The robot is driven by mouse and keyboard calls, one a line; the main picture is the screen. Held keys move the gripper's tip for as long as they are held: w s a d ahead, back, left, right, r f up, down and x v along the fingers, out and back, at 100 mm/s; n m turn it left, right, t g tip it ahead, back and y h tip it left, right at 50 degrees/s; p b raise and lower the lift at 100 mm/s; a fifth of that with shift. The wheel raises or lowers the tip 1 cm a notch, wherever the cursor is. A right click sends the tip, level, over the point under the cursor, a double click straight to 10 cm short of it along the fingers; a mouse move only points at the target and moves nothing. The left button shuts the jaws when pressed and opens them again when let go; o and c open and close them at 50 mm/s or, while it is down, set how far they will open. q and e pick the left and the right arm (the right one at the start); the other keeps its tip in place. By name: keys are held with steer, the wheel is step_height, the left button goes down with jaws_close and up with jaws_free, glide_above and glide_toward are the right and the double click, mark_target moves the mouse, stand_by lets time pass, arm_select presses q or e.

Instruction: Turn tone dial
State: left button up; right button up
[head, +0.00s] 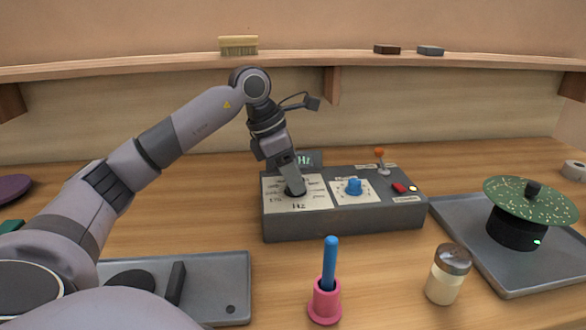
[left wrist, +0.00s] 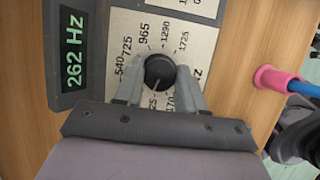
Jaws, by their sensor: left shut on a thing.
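The tone dial is a round black knob (left wrist: 160,72) on a white plate marked with numbers and Hz, on a grey control box (head: 340,223). My left gripper (head: 294,187) reaches down onto this dial and hides most of it in the head view. In the left wrist view its two fingers (left wrist: 162,90) are shut on the knob, one on each side. A green display (left wrist: 74,50) beside the plate reads 262 Hz. My right gripper is not in view.
The box also carries a blue knob (head: 353,187), an orange-tipped lever (head: 380,160) and a red button (head: 398,187). A blue-handled stick in a pink holder (head: 324,303) and a shaker (head: 448,274) stand in front. A tray (head: 505,285) with a green disc (head: 515,201) is at right.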

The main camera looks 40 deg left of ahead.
arm_select(q)
steer(key=shift+r+m+g+h+p, duration=0.1)
steer(key=shift+m+g+h+p, duration=0.25)
steer(key=shift+m+p, duration=0.65)
steer(key=shift+m, duration=0.5)
steer(key=o, duration=1)
steer(key=shift+o, duration=0.2)
steer(key=v, duration=0.7)
steer(key=shift+a, duration=0.1)
